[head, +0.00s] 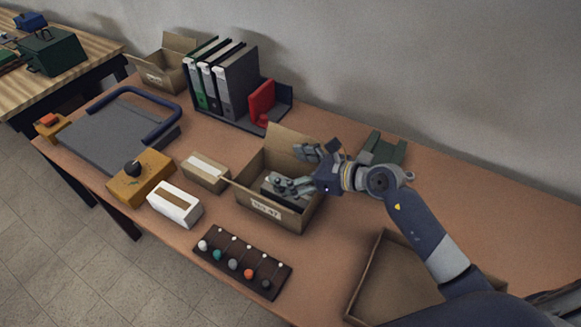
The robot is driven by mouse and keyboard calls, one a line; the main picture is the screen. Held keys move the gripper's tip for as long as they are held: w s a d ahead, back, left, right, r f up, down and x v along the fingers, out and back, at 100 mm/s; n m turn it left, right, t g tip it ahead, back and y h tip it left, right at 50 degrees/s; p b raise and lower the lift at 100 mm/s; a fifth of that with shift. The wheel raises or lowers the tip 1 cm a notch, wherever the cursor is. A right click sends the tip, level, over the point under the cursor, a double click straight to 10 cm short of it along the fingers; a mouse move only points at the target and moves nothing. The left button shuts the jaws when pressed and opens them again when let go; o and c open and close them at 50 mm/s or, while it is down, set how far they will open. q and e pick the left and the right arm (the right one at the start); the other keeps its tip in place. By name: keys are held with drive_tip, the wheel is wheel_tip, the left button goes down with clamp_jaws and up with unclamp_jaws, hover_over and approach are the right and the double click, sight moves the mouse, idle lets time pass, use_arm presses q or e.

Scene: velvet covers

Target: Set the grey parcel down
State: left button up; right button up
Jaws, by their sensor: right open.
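My right gripper (291,169) is open over an open cardboard box (268,209) with a printed label on its front. One finger reaches down into the box and the other is higher, near its raised back flap. A dark grey block, which looks like the grey parcel (268,190), lies inside the box under the lower finger. The finger and the box walls hide much of it, and I cannot tell whether the finger touches it. My left gripper is not in view.
Left of the box are a brown parcel (206,172) and a white parcel (175,207). A dark rack with coloured balls (241,264) lies in front. Binders (222,84) stand behind. Another open box (397,283) is at lower right. The table's right side has free room.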

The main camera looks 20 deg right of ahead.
drive_tip(key=shift+r+p, duration=0.3)
drive_tip(key=shift+r, duration=0.1)
drive_tip(key=b+v, duration=0.2)
drive_tip(key=v, duration=1)
drive_tip(key=shift+r+b, duration=0.2)
drive_tip(key=shift+b, duration=0.15)
